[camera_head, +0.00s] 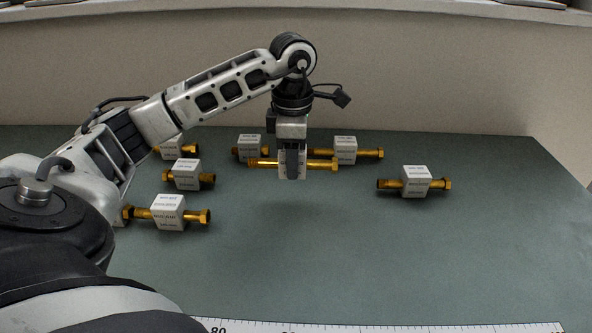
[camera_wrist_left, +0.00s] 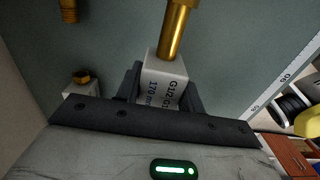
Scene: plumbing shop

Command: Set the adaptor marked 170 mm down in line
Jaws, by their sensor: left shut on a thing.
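My left gripper (camera_head: 292,175) is shut on the white block of a brass adaptor (camera_head: 322,164) and holds it above the green table, its rod level and running left to right. In the left wrist view, the block (camera_wrist_left: 161,80) reads 170 mm and sits between the dark jaws, with its brass rod (camera_wrist_left: 177,32) pointing away. My right gripper is not in view.
Several other brass adaptors with white blocks lie on the green table (camera_head: 330,265): one at the right (camera_head: 416,182), one behind my gripper (camera_head: 345,150), others at left, including a near one (camera_head: 168,212). A ruler (camera_head: 400,327) runs along the front. The middle front is clear.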

